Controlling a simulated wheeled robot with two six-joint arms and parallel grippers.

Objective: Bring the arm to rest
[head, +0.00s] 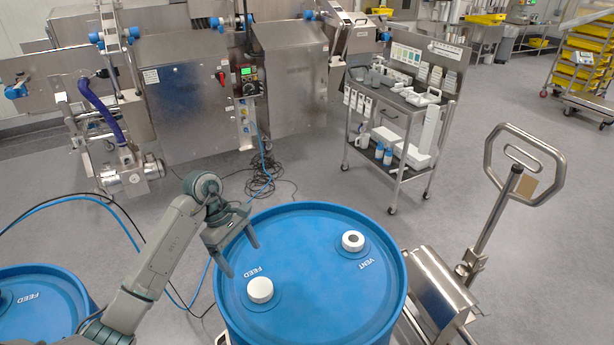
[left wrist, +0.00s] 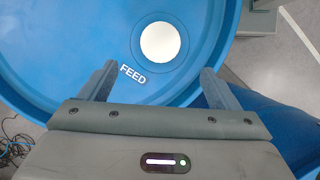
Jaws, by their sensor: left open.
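My left gripper (head: 241,256) is open and empty. In the head view it hangs over the left rim of a blue drum (head: 310,310). The drum top carries a white cap marked FEED (head: 260,290) and a white fitting with a dark centre marked VENT (head: 352,241). In the left wrist view the two fingers of my left gripper (left wrist: 155,85) stand apart, and the FEED cap (left wrist: 160,42) lies beyond their tips, untouched. My right gripper is not in view.
A second blue drum (head: 40,310) stands at lower left. A steel drum trolley with a handle (head: 525,165) stands at right. A steel cart (head: 400,130) with instruments stands behind. Steel machinery (head: 185,100) lines the back, with cables (head: 265,175) on the floor. Grey floor is open at right.

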